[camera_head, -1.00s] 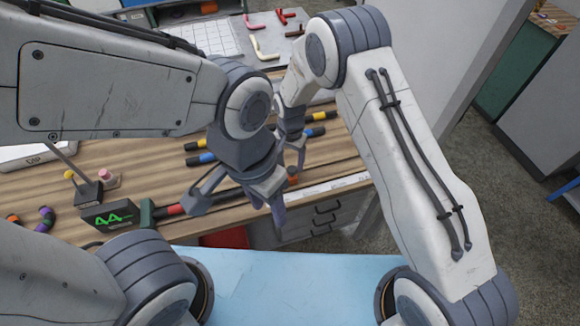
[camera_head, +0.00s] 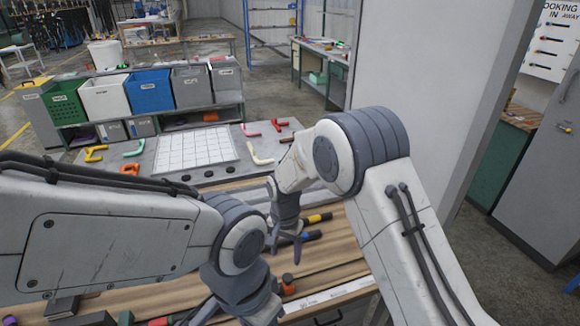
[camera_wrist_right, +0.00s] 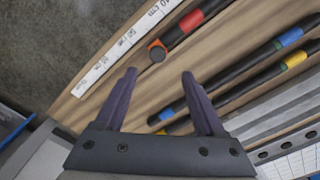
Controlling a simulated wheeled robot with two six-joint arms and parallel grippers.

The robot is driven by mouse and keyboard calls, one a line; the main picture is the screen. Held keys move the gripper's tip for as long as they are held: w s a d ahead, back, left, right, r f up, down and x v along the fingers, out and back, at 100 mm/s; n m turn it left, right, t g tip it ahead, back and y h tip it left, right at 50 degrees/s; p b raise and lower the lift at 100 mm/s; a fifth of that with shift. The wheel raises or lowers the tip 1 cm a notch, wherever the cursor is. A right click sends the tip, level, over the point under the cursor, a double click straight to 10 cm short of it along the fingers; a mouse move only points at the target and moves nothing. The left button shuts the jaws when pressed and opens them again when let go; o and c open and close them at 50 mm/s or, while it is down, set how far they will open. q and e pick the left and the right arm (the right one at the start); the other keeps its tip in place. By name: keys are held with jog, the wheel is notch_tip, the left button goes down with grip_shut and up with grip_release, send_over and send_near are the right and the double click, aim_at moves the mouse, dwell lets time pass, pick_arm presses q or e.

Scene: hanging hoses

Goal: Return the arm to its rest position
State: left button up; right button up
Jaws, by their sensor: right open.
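My right gripper (camera_head: 286,248) hangs over the front right of the wooden bench, its fingers apart. In the right wrist view my right gripper (camera_wrist_right: 158,75) is open and nothing is between its fingers. A black hose with a red band (camera_wrist_right: 191,21) and an orange end lies beyond the fingertips. Two hoses with blue and yellow bands (camera_wrist_right: 292,58) lie to the right, partly behind one finger. My left gripper (camera_head: 236,310) is low in the head view, its fingers spread and cut off by the lower edge.
A grey board with a white grid sheet (camera_head: 195,148) and several coloured bent pieces lies behind the arms. A white scale strip (camera_head: 325,299) runs along the bench's front edge. A pale wall (camera_head: 440,90) stands right of my right arm. Bins (camera_head: 150,92) stand farther back.

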jog(key=s+d+r+n+b, duration=0.1)
jog(key=s+r+n, duration=0.3)
jog(key=s+r, duration=0.45)
jog(key=s+d+r+n, duration=0.2)
jog(key=s+r+n, duration=0.3)
jog(key=s, duration=0.6)
jog(key=s+d+r+n+y, duration=0.1)
jog(key=s+d+n, duration=0.2)
jog(key=s, duration=0.5)
jog(key=shift+s+d+r, duration=0.3)
jog(key=shift+s+d, duration=0.1)
jog(key=shift+d, duration=0.15)
